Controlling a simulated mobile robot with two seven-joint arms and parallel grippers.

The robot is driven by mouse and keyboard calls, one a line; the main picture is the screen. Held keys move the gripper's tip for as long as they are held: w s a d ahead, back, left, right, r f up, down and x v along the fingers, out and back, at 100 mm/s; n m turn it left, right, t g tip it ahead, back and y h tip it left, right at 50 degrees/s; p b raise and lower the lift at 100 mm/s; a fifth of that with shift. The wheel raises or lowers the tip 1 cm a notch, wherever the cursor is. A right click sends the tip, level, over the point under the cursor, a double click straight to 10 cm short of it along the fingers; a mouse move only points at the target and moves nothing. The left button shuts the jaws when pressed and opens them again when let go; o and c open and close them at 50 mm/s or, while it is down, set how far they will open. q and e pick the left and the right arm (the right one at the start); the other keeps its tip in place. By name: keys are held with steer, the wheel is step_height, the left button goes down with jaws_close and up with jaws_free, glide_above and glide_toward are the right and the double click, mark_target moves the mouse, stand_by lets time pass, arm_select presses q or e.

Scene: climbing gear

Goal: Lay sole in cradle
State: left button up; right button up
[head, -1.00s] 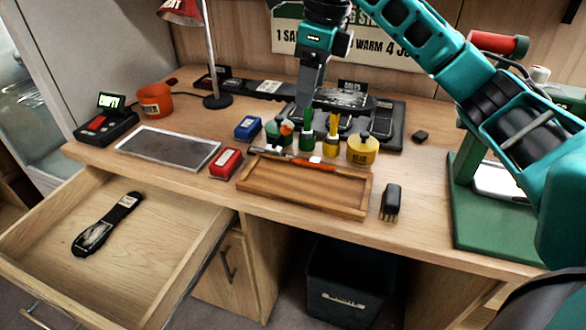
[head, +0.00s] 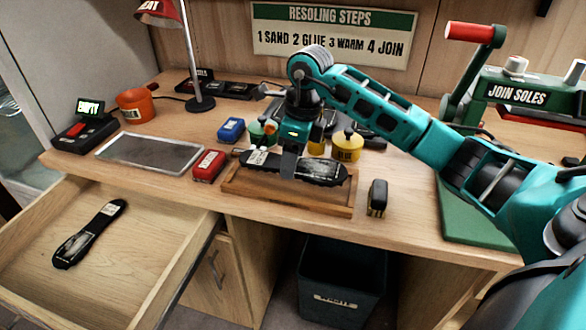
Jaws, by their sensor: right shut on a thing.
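My right gripper (head: 291,165) comes down from above and is shut on a black sole (head: 322,169). The sole has a grey worn patch and a white label at its left end. It lies lengthwise over the shallow wooden tray (head: 285,200), which looks like the cradle, nearer its back edge. I cannot tell whether the sole touches the tray floor or hangs just above it. Another black sole (head: 88,236) lies in the open drawer at the left. My left gripper is not in view.
Glue pots, including a yellow one (head: 347,146), stand behind the tray. A red block (head: 209,165) is left of it, a brush (head: 377,197) right. A grey mat (head: 150,153) lies left. A green press (head: 480,215) stands right. A lamp (head: 200,102) stands behind.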

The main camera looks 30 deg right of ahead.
steer(key=shift+f, duration=1.6)
steer(key=shift+f, duration=0.1)
steer(key=o, duration=0.9)
steer(key=shift+o, duration=0.2)
